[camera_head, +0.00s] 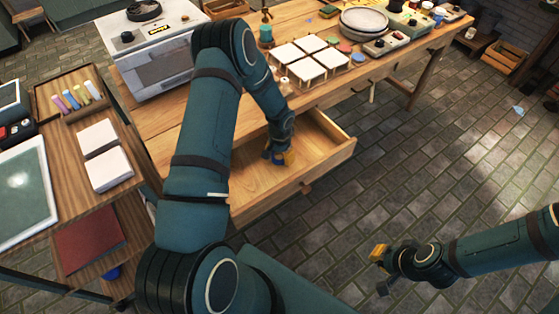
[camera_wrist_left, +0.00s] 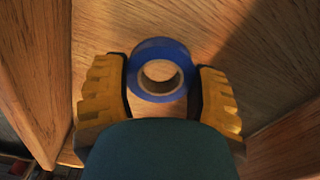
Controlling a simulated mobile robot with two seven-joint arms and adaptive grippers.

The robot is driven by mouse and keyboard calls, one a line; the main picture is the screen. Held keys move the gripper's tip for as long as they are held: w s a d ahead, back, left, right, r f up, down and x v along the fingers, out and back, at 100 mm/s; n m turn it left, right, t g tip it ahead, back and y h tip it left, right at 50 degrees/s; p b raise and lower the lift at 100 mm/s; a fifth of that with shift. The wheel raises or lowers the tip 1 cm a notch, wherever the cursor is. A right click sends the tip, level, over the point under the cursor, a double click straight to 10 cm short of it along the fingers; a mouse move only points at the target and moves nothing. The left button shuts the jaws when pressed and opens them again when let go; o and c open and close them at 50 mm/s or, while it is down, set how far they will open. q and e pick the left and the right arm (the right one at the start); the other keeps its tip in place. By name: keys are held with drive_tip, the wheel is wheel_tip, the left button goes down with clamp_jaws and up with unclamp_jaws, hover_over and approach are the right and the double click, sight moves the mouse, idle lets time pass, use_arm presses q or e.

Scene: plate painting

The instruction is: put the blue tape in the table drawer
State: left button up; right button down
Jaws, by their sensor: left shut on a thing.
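The blue tape (camera_wrist_left: 147,53) is a blue roll with a pale core, seen in the left wrist view between the yellow fingers of my left gripper (camera_wrist_left: 160,95). The gripper is shut on it. In the head view my left gripper (camera_head: 279,157) reaches down into the open table drawer (camera_head: 247,190). The tape is mostly hidden by the gripper there. Wood shows behind the tape; I cannot tell if it touches the drawer floor. My right gripper (camera_head: 380,268) is over the stone floor at the lower right; its two yellow and dark fingers look apart, with nothing between them.
The wooden table (camera_head: 160,125) holds a grey oven-like box (camera_head: 160,62), white square tiles (camera_head: 305,62) and a stack of plates (camera_head: 364,22). A side desk (camera_head: 65,125) at the left bears a white pad and coloured sticks.

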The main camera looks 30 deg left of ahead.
sight(280, 161)
use_arm(q)
wheel_tip(280, 161, down, 4)
drive_tip(key=shift+r+b, duration=0.15)
drive_tip(key=shift+b, duration=0.2)
drive_tip(key=shift+r, duration=0.1)
drive_tip(key=shift+f, duration=0.2)
drive_tip(key=o, duration=1)
drive_tip(key=shift+c, duration=0.2)
